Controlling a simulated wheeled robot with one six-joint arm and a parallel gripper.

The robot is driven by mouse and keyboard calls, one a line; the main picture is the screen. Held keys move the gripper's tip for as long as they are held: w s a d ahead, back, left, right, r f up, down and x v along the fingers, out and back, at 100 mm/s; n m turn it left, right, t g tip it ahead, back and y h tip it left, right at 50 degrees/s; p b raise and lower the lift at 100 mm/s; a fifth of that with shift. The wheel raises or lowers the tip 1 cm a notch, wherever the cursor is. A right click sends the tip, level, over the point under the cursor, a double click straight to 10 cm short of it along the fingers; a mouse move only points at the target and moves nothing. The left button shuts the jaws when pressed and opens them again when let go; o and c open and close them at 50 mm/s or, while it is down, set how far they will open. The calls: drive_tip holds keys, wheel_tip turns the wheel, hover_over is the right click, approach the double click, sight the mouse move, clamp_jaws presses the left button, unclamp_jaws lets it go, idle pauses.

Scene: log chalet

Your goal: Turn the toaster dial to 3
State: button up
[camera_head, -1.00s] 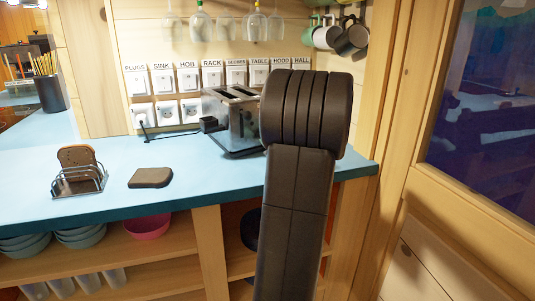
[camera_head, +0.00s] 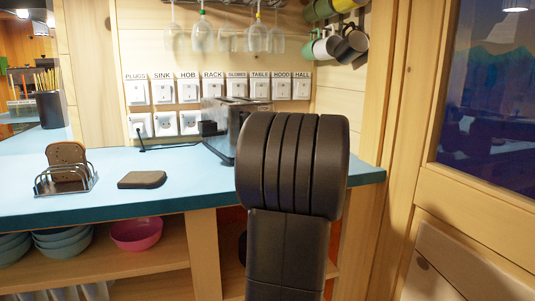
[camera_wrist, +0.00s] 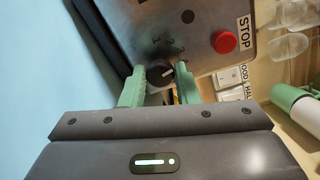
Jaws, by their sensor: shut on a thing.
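The toaster (camera_head: 222,116), a steel box with slots on top, stands at the right of the blue counter, largely hidden behind my arm. In the wrist view its steel front panel (camera_wrist: 200,50) fills the top, tilted in the picture. The dark round dial (camera_wrist: 158,74) has a pale pointer mark slanting toward the upper right of the picture. In the head view the gripper is hidden by my arm.
A red STOP button (camera_wrist: 224,42) sits on the toaster panel near the right finger. Labelled switches (camera_head: 188,91) line the wall. Mugs and glasses hang above.

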drive_tip(key=shift+r+n, duration=0.15)
drive_tip(key=shift+n, duration=0.15)
drive_tip(key=o, duration=1)
drive_tip(key=p+v, duration=0.1)
drive_tip(key=v, duration=1.2)
drive_tip(key=shift+s+d, duration=0.2)
drive_tip(key=shift+s, duration=0.1)
drive_tip(key=shift+w, duration=0.1)
drive_tip(key=b+x, duration=0.1)
drive_tip(key=x, duration=1.2)
drive_tip(key=shift+w+a, duration=0.2)
drive_tip(key=shift+w, duration=0.05)
